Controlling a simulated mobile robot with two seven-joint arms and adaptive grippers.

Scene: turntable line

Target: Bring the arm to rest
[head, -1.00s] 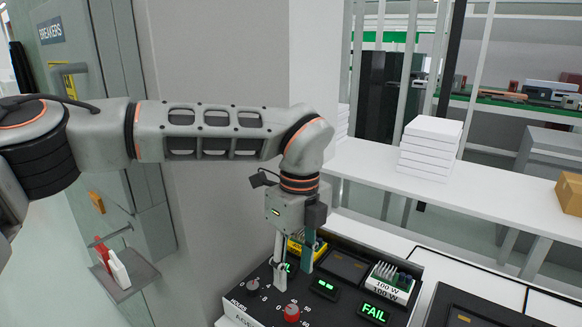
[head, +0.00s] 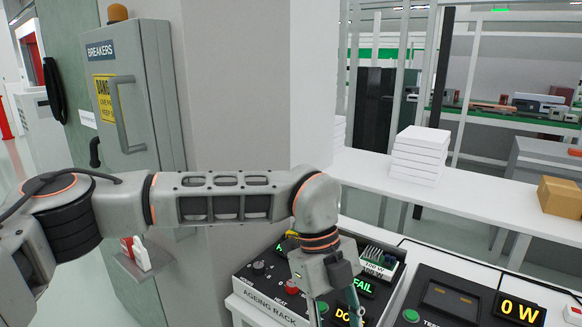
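My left arm crosses the view from the left and bends down over the ageing rack (head: 262,308). My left gripper (head: 335,308) points down at the rack's front, its two fingers apart with nothing seen between them. Its fingertips run close to the bottom edge of the picture. The rack carries a dark knob (head: 258,268), a red knob (head: 291,287), a green FAIL display (head: 361,287) and a yellow display (head: 345,318) partly covered by the gripper. A finned 100 W module (head: 378,264) sits at its back right. My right gripper is out of view.
A tester (head: 455,297) with a yellow 0 W display (head: 520,310) stands right of the rack. A grey breaker cabinet (head: 150,90) stands at left behind my arm. A white shelf (head: 470,200) holds stacked white boxes (head: 419,154) and a cardboard box (head: 560,197).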

